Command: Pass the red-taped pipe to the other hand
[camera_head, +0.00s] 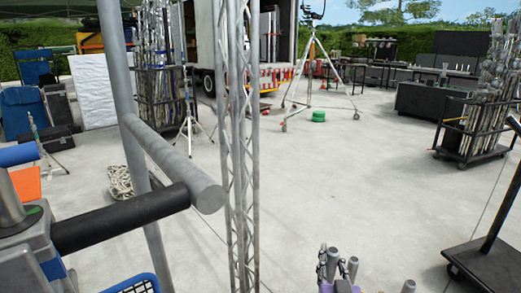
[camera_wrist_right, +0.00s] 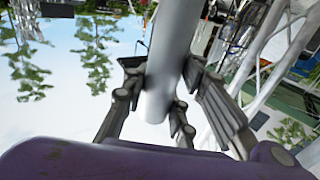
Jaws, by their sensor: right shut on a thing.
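My right gripper (camera_head: 338,268) shows at the bottom of the head view, with purple parts at its base. In the right wrist view its fingers (camera_wrist_right: 165,85) are closed on both sides of a grey pipe (camera_wrist_right: 174,45), which runs between them and up out of the picture. One pipe end shows between the fingers. No red tape shows on the visible part of the pipe, so I cannot tell if it is the red-taped one. My left gripper is not in view.
A thick grey tube frame (camera_head: 170,160) and a lattice truss (camera_head: 240,150) stand close in front. A black bar (camera_head: 120,215) juts in from the left. A dark flat cart (camera_head: 495,265) is at the right. The concrete floor (camera_head: 350,190) between is open.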

